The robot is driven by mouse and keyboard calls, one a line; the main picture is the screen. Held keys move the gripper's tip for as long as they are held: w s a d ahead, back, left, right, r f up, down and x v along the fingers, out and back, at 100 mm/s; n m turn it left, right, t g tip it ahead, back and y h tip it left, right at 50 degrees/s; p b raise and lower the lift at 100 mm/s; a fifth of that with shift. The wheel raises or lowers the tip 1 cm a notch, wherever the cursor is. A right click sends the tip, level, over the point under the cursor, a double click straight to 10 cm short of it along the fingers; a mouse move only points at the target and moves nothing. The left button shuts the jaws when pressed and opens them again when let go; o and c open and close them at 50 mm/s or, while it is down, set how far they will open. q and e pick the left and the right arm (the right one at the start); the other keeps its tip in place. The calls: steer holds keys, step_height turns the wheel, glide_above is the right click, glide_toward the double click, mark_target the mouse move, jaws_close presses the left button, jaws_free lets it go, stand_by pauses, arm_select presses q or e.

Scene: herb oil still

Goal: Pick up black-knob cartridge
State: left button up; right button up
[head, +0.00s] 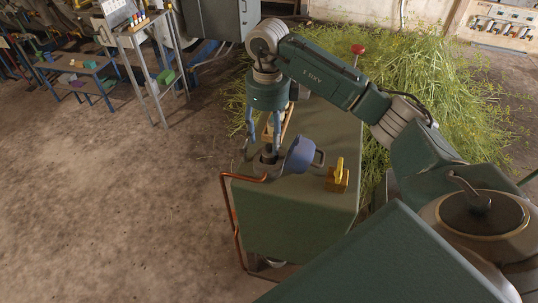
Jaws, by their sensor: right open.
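My right gripper (264,142) points straight down over the left edge of a green-topped table (310,215). Its two bluish fingers are apart. A small dark grey cylindrical piece (268,160) stands on the table just below the fingertips. I cannot tell whether the fingers touch it. No black knob can be made out clearly, so I cannot tell whether this piece is the black-knob cartridge. My left gripper is not in view.
A blue pot (300,155) with a handle stands close to the right of the gripper. A yellow piece (339,170) stands on an orange-brown block (336,184) farther right. A copper pipe (235,220) runs along the table's left side. Cut herbs (430,90) lie behind.

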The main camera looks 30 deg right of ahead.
mark_target(269, 145)
steer(key=shift+d+f, duration=0.1)
steer(key=shift+f, duration=0.3)
steer(key=f, duration=0.1)
steer(key=f+p, duration=0.1)
steer(key=f, duration=0.1)
steer(key=f+p, duration=0.1)
steer(key=shift+s+f, duration=0.15)
steer(key=shift+s, duration=0.15)
steer(key=shift+f, duration=0.2)
steer(key=shift+w, duration=0.15)
steer(key=shift+f, duration=0.1)
steer(key=c, duration=1.1)
steer(key=shift+c, duration=0.9)
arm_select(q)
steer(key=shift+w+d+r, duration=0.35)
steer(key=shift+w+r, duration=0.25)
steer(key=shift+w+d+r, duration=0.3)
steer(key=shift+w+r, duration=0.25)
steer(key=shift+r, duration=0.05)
